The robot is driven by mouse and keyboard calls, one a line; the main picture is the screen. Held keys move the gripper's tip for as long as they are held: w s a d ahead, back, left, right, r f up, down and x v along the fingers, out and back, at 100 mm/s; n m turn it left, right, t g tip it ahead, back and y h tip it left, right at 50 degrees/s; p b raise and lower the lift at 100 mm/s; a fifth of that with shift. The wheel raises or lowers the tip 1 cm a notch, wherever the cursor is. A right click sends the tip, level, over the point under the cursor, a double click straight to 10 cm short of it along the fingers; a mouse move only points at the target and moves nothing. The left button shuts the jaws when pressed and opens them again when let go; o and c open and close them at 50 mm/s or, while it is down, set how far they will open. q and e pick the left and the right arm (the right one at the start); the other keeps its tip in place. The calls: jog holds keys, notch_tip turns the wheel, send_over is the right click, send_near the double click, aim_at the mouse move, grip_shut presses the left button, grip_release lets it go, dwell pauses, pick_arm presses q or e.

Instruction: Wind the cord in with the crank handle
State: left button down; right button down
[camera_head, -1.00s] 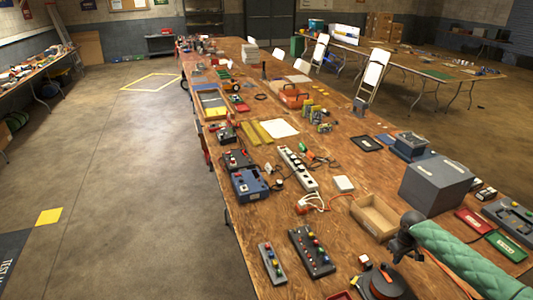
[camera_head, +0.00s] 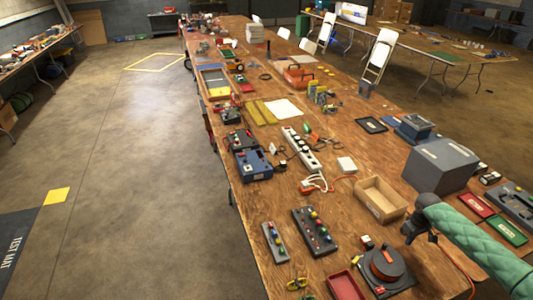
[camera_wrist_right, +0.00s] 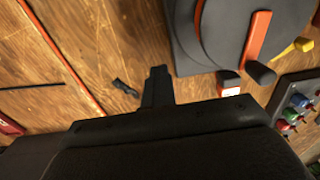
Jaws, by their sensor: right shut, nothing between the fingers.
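The cord reel is a dark square base (camera_head: 402,279) with a round drum and an orange-red crank arm (camera_head: 386,263), at the near right of the table. The right wrist view shows the orange crank arm (camera_wrist_right: 257,38) with a black knob (camera_wrist_right: 261,73) at its end. An orange cord (camera_head: 462,270) runs along the table to the right of the reel, and shows in the right wrist view (camera_wrist_right: 62,57). My right gripper (camera_head: 408,236) is shut and empty, above and beyond the reel. Its fingers (camera_wrist_right: 157,86) are apart from the knob. My left gripper is not in view.
An open wooden box (camera_head: 381,199) stands just beyond my right gripper. A small red and white block (camera_head: 367,242) sits at the base's corner. A button panel (camera_head: 315,231) is left of the reel, and a red tray (camera_head: 345,286) is near it. A grey box (camera_head: 440,165) stands behind.

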jog(key=shift+d, duration=0.45)
jog(key=d, duration=0.2)
jog(key=shift+d, duration=0.3)
jog(key=c, duration=2.1)
grip_release()
jog(key=o, duration=1.7)
jog(key=shift+r, duration=0.15)
